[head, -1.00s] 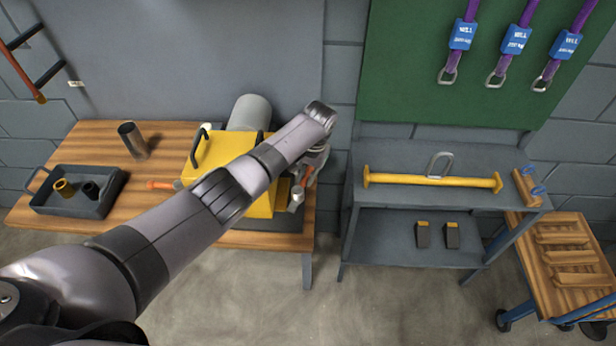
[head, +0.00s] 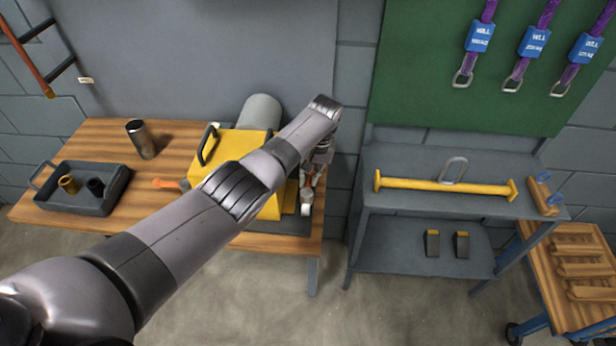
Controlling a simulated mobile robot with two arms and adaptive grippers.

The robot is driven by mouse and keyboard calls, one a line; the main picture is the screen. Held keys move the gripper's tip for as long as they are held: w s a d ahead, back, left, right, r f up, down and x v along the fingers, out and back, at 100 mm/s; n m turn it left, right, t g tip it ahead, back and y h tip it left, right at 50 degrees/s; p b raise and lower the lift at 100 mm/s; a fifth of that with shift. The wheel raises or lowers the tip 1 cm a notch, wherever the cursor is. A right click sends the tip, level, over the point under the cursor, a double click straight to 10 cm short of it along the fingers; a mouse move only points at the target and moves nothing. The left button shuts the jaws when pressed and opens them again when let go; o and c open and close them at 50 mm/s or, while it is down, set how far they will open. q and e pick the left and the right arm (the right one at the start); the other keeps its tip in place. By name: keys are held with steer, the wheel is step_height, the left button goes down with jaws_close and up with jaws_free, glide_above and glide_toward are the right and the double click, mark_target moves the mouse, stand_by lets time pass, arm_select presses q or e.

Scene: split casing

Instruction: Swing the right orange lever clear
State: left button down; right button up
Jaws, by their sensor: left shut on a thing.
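The yellow casing (head: 232,146) sits on the wooden bench, with a black handle (head: 208,145) on top. A left orange lever (head: 166,184) sticks out at its left side. My left arm reaches across the front of the casing and hides part of it. My left gripper (head: 306,191) points down at the casing's right side and is shut on the right orange lever, of which only a small bit of orange shows between the fingers. The rest of that lever is hidden by the gripper. My right gripper is not in view.
A grey cylinder (head: 262,112) lies behind the casing. A dark tray (head: 82,206) with two small cups and a metal cup (head: 141,139) stand left on the bench. A grey shelf (head: 420,250) with a yellow bar (head: 445,186) stands to the right, past a gap.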

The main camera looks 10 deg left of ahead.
arm_select(q)
steer(key=c, duration=1.9)
jaws_free()
steer(key=o, duration=0.4)
steer(key=shift+c, duration=0.2)
step_height(320, 180, up, 12)
steer(key=d, duration=0.1)
steer(key=shift+w+d, duration=0.2)
steer(key=shift+d, duration=0.2)
steer(key=shift+s+f, duration=0.1)
steer(key=shift+f, duration=0.05)
